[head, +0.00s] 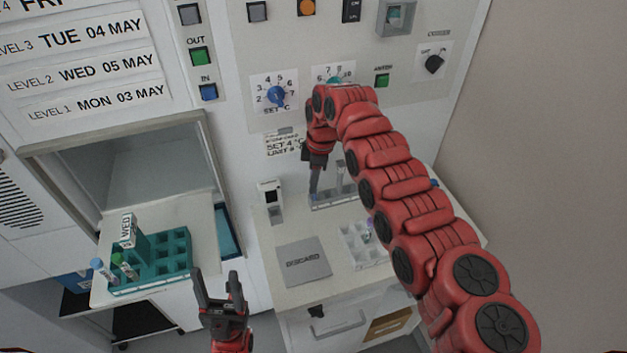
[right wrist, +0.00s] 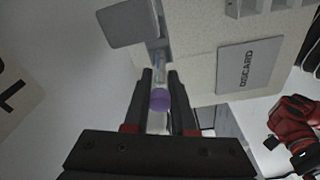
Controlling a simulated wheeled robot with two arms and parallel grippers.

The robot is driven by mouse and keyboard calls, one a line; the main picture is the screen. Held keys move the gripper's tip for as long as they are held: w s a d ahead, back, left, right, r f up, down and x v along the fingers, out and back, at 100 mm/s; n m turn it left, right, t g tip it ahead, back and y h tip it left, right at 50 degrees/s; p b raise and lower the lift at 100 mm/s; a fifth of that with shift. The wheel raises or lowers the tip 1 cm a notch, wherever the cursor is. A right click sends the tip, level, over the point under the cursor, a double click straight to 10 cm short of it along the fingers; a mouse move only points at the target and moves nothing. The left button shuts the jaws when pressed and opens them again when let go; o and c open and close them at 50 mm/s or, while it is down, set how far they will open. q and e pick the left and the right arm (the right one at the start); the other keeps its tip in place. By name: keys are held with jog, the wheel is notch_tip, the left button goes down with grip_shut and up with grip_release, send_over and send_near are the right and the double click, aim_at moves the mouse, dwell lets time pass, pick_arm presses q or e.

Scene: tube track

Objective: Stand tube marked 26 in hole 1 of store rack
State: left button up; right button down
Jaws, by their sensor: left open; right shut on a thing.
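My right gripper (head: 315,188) points down over the back of the bench. In the right wrist view it is shut on a clear tube with a purple cap (right wrist: 159,100), held between its fingers (right wrist: 157,98). No number is readable on this tube. A teal rack (head: 160,282) with a WED flag (head: 128,230) stands on the pulled-out shelf at left. It holds a blue-capped tube (head: 99,266) and a green-capped tube (head: 121,262) at its left; several holes are empty. My left gripper (head: 217,278) is open and empty, right of the rack.
A grey rack (head: 335,199) with an upright tube stands behind on the bench. A pale rack (head: 360,240) with a purple-capped tube is partly behind my right arm. A DISCARD plate (head: 303,262) and a small device (head: 270,198) lie left of them.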

jog(key=shift+f, duration=0.4)
jog(key=c, duration=0.7)
grip_release()
jog(key=shift+o, duration=0.2)
jog(key=shift+r+b, duration=0.1)
jog(key=shift+b, duration=0.2)
jog(key=shift+r, duration=0.3)
jog(key=r, duration=0.3)
jog(key=r+b, duration=0.1)
jog(key=r, duration=0.3)
jog(key=d+r+b, duration=0.1)
jog(key=r, duration=0.3)
jog(key=shift+d, duration=0.1)
jog(key=r+p, duration=0.2)
jog(key=r, duration=0.1)
jog(key=d+r+p, duration=0.1)
jog(key=r, duration=0.1)
jog(key=shift+r, duration=0.25)
